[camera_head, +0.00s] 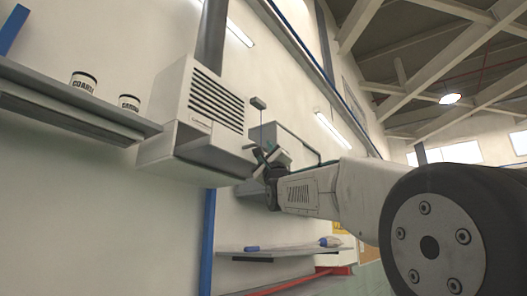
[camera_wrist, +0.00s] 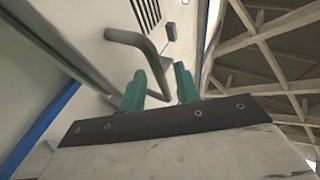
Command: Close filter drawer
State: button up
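A pale box-shaped unit with dark vent slots (camera_head: 208,98) is fixed to the wall. Its lower section, seemingly the filter drawer (camera_head: 190,158), sticks out below the vents. My gripper (camera_head: 265,152) is just right of this section, close to its edge. In the wrist view, the green fingers of my gripper (camera_wrist: 160,88) are spread apart. A grey bent bar handle (camera_wrist: 128,38) on a pale panel runs down to the space between the fingertips. I cannot tell whether the fingers touch it. The left fingertip hides part of its lower end.
Left of the unit, a wall shelf (camera_head: 60,88) holds two labelled cups (camera_head: 83,82). A lower shelf (camera_head: 275,251) carries small items, including a blue one (camera_head: 252,248). A grey box (camera_head: 285,138) is on the wall behind my gripper. A blue post (camera_head: 207,235) stands below the unit.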

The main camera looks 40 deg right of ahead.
jog(key=shift+w+d+r, duration=0.1)
jog(key=shift+w+r, duration=0.35)
jog(key=shift+r, duration=0.1)
